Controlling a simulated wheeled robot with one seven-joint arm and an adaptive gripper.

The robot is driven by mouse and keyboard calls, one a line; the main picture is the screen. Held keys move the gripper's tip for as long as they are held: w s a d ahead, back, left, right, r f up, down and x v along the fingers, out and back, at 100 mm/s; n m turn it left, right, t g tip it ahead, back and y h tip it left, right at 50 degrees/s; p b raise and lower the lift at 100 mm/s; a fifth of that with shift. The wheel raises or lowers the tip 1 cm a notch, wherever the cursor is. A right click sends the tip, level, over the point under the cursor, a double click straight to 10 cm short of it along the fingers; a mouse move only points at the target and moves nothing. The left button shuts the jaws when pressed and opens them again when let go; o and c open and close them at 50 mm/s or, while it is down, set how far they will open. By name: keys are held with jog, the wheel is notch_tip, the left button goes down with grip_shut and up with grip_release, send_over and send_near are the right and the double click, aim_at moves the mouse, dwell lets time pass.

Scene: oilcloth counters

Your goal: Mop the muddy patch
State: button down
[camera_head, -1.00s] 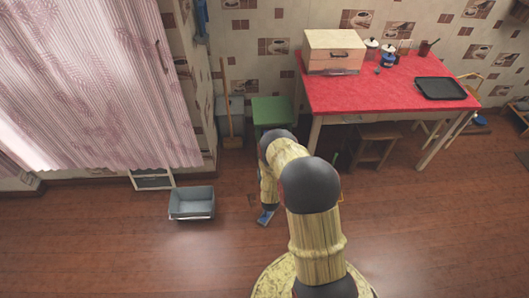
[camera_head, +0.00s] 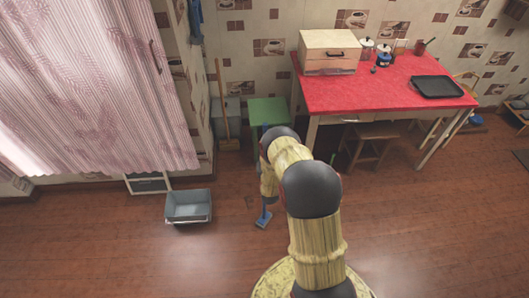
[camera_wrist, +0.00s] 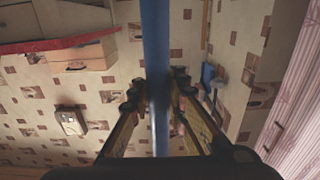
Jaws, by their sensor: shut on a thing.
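My gripper (camera_wrist: 160,92) is shut on the blue handle of a mop (camera_wrist: 157,25), which runs between its two fingers in the wrist view. In the head view, the blue lower end of the mop (camera_head: 263,220) shows at floor level, just left of my arm. I cannot tell whether it touches the floor. My arm hides the gripper in the head view. I cannot make out the muddy patch; my arm may cover it.
A grey basin (camera_head: 188,207) stands on the wooden floor to the left. A green stool (camera_head: 268,110), a broom (camera_head: 223,105) and a grey bin stand by the wall. A red-topped table (camera_head: 385,85) and a brown stool (camera_head: 372,135) are behind my arm.

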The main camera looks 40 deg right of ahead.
jog(key=shift+w+d, duration=0.2)
jog(key=shift+b+x, duration=1.6)
jog(key=shift+x, duration=0.55)
jog(key=shift+d+f, duration=0.1)
jog(key=shift+f, duration=0.05)
jog(key=b+x, duration=0.3)
jog(key=x, duration=0.1)
jog(key=shift+w+d, duration=0.15)
jog(key=shift+d, duration=0.05)
